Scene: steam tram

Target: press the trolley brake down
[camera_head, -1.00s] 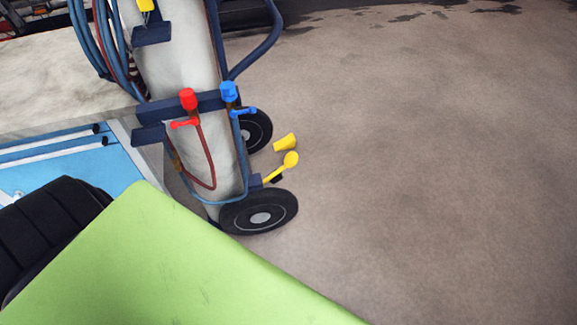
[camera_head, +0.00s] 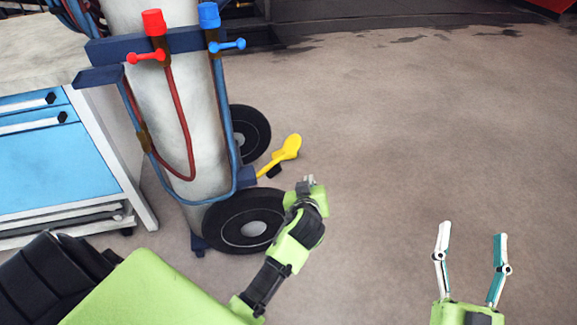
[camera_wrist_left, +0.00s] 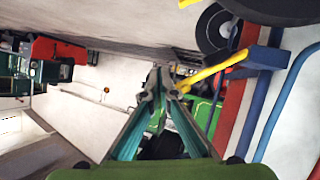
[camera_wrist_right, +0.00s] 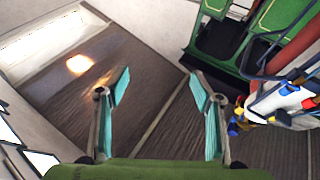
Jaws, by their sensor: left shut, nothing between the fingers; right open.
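The trolley brake is a yellow lever (camera_head: 287,150) with a rounded pad, sticking up and outward beside the near wheel of the gas-bottle trolley. In the left wrist view, the yellow lever (camera_wrist_left: 212,71) runs just right of the fingertips. My left gripper (camera_head: 309,181) is shut and empty, a little below and right of the pad in the head view; I cannot tell whether it touches. Its closed fingers also show in the left wrist view (camera_wrist_left: 160,80). My right gripper (camera_head: 471,230) is open and empty, off to the right over the floor.
The trolley carries a grey cylinder (camera_head: 172,110) with red and blue valves and hoses. Its near black wheel (camera_head: 225,220) is close to my left gripper; the far wheel (camera_head: 250,130) is behind. A blue drawer cabinet (camera_head: 60,155) stands left. Floor at right is clear.

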